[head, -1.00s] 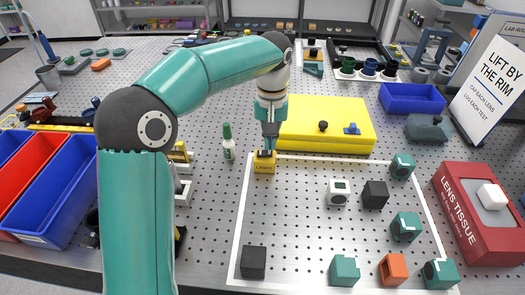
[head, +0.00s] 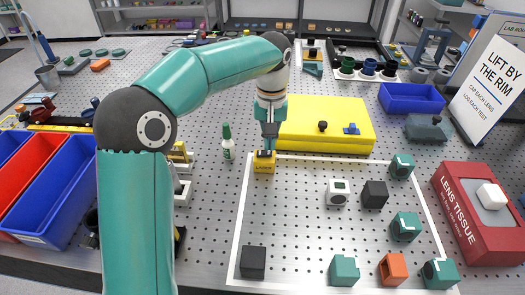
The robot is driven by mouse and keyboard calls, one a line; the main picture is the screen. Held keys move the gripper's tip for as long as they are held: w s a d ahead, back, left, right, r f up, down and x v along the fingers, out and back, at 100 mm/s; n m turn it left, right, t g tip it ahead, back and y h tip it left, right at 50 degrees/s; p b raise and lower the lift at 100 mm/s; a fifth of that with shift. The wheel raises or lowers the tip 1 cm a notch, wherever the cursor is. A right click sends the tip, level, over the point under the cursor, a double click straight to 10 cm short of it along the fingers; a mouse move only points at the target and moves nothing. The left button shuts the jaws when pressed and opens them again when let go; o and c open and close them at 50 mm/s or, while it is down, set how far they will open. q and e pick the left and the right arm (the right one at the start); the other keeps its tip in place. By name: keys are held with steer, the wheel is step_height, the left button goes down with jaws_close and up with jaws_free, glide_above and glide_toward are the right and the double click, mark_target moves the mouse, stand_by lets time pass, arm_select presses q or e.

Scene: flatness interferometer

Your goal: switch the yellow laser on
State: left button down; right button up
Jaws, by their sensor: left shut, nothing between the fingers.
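The yellow laser (head: 264,168) is a small yellow block with dark lettering on its front. It sits on the perforated table at the far left corner of the white outlined area. My left gripper (head: 268,146) points down at the top of the laser, with its fingers shut and empty. The fingertips are at or just above the dark part on top of the laser; I cannot tell if they touch it. The laser's top is partly hidden by the fingers. My right gripper is not in view.
A large yellow case (head: 325,115) stands right behind the laser. Inside the outline are several blocks, including a black cube (head: 253,261) and a white device (head: 338,192). The outline's left middle is clear.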

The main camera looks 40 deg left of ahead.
mark_target(269, 153)
arm_select(q)
steer(key=shift+f+b, duration=0.75)
steer(key=shift+f, duration=0.4)
stand_by(0.4)
step_height(269, 153, up, 7)
steer(key=p, duration=0.7)
steer(key=shift+r, duration=0.1)
stand_by(0.5)
